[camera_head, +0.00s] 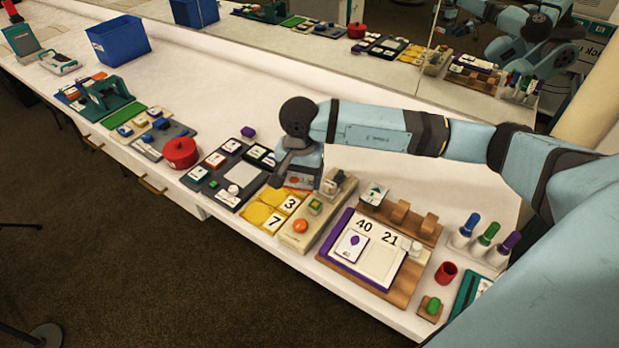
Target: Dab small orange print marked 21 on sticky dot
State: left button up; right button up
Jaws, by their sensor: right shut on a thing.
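My right gripper (298,176) points down over the table near the middle, just behind the yellow tray. It is shut on a small orange piece (295,182), mostly hidden by the fingers; no number can be read on it. A purple-edged board (334,246) on a wooden stand carries the numbers 40 and 21. A white card with a purple mark (353,243) lies under the 40. The space under the 21 (383,262) is blank. I cannot make out a sticky dot for certain. My left gripper is out of view.
A yellow tray (259,215) with number cards 3 and 7 and a beige block with an orange knob (300,226) stand close to the gripper. A dark tray (228,191) and red pot (180,153) are to the left. Tall colour-topped bottles (488,234) stand right. A mirror lines the back.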

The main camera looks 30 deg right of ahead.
aim_at(312, 183)
jog(key=s+d+m, duration=0.1)
jog(key=s+d+f+m, duration=0.1)
jog(key=m, duration=0.1)
jog(key=shift+s+d+f+m, duration=0.25)
jog(key=shift+d+m, duration=0.15)
jog(key=shift+m, duration=0.2)
jog(key=shift+f, duration=0.6)
notch_tip(312, 183, down, 2)
jog(key=shift+f+b, duration=0.1)
jog(key=shift+b, duration=0.6)
jog(key=shift+f, duration=0.6)
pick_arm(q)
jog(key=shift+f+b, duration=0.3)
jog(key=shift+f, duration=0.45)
pick_arm(e)
jog(key=shift+f, duration=0.15)
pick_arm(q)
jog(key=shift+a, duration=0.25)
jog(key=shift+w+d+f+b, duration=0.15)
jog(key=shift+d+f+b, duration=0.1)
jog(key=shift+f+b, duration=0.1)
pick_arm(e)
jog(key=shift+f, duration=0.4)
